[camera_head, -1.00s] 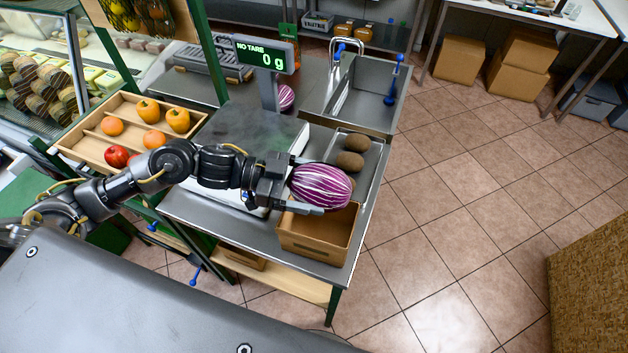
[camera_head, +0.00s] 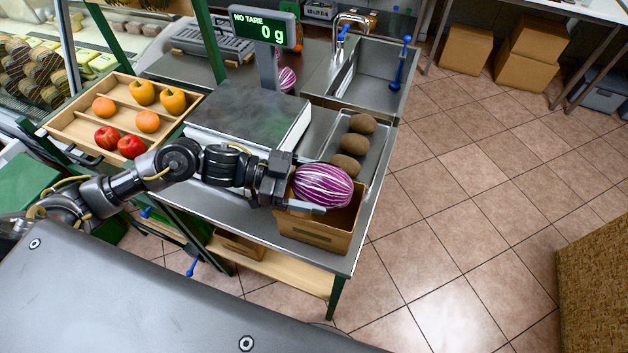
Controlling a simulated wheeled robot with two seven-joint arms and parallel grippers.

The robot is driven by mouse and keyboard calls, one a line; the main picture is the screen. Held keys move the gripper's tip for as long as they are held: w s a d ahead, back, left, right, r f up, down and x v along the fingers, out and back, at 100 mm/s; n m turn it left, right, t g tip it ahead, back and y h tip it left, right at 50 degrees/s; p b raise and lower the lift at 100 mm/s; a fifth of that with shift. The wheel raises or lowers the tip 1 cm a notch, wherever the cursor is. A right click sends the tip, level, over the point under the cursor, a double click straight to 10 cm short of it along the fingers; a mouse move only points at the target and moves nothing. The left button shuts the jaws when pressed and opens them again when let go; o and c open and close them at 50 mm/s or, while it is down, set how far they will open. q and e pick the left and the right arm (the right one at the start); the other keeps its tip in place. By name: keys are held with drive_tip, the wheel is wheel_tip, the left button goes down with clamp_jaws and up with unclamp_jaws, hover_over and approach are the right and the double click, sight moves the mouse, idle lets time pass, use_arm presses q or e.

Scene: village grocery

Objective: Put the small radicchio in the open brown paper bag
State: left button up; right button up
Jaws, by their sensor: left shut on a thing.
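A purple-and-white striped radicchio (camera_head: 323,186) is held in my left gripper (camera_head: 300,187), which is shut on it. It is over the open brown paper bag (camera_head: 315,233), which stands at the near right corner of the metal table. The radicchio covers much of the bag's opening, so I cannot tell whether its underside is below the rim. A second radicchio (camera_head: 287,79) is partly hidden behind the scale's display post. My right gripper is not in view.
A scale (camera_head: 247,112) reading 0 g stands left of a metal tray (camera_head: 338,128) with brown, kiwi-like fruit, just behind the bag. A wooden crate (camera_head: 75,125) of apples and orange fruit is at left. A sink (camera_head: 370,82) is behind.

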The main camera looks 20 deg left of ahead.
use_arm(q)
drive_tip(key=shift+f, duration=0.35)
drive_tip(key=o, duration=1.1)
drive_tip(key=shift+a, duration=0.1)
drive_tip(key=b+v, duration=0.3)
drive_tip(key=v, duration=0.7)
drive_tip(key=shift+a, duration=0.25)
drive_tip(key=shift+r, duration=0.15)
drive_tip(key=shift+s, duration=0.1)
